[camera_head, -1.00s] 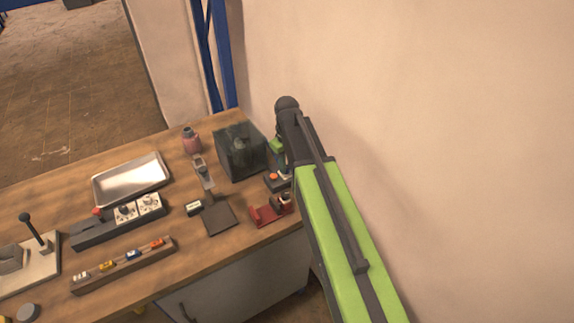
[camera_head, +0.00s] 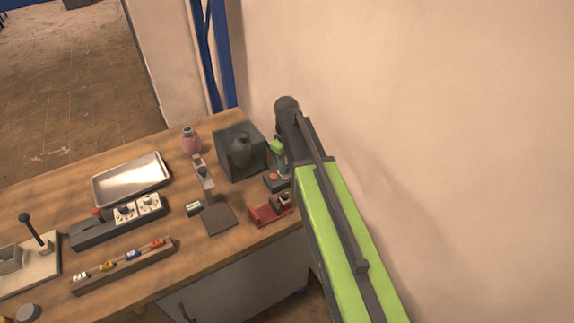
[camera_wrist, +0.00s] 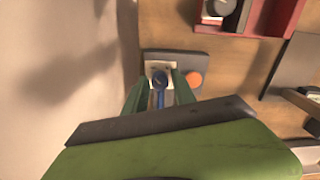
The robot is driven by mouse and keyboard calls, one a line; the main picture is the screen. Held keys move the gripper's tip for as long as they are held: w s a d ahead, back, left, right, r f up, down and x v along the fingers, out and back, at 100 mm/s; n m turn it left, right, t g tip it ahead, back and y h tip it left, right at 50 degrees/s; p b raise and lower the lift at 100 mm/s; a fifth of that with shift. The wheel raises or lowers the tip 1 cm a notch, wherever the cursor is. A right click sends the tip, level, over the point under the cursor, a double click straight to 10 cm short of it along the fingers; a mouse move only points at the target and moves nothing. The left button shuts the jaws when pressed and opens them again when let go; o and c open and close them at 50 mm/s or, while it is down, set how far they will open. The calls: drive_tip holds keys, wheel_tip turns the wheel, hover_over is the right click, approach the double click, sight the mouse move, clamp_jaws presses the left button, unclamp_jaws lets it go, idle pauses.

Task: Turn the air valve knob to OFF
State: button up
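The air valve is a blue knob with a narrow blue lever (camera_wrist: 159,92) on a pale plate, on a small grey base (camera_wrist: 193,59) in the wrist view. The lever points toward the bottom of the picture. My gripper (camera_wrist: 160,84) is open, its two green fingers on either side of the knob, with gaps showing. I cannot tell how far above the base the fingertips are. In the head view the grey base (camera_head: 270,187) is at the table's right end, and my gripper (camera_head: 278,152) partly hides it. No OFF mark is readable.
An orange button (camera_wrist: 193,79) sits beside the knob. A red holder (camera_head: 264,214) is near the front edge. A dark chamber (camera_head: 230,172) with a jar (camera_head: 241,151) inside stands just left of my gripper. A plain wall (camera_head: 440,100) is close on the right.

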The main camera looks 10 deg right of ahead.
sight(287, 167)
drive_tip(key=shift+o, duration=1)
drive_tip(key=shift+r, duration=0.1)
wheel_tip(287, 167, up, 17)
drive_tip(key=p, duration=1.7)
